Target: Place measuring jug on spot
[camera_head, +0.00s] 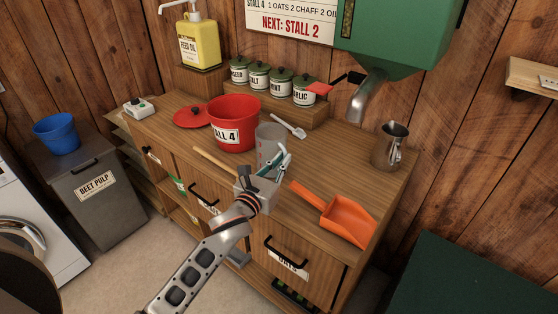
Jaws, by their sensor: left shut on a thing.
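The measuring jug (268,136) is a clear, greyish vessel standing upright at the middle of the wooden counter, just right of the red bucket. My left gripper (276,163) reaches in from the front and is shut on the near side of the jug. Its fingers hide the jug's lower front, so I cannot tell whether the base touches the counter. No marked spot can be made out on the counter. My right gripper is not in view.
The red bucket (234,122) is close left of the jug. An orange scoop (345,217) lies right of my gripper, a white spoon (288,126) behind. A metal pitcher (389,147) stands at the right end. Bare counter (333,163) lies between jug and pitcher, below a green hopper's spout (366,97).

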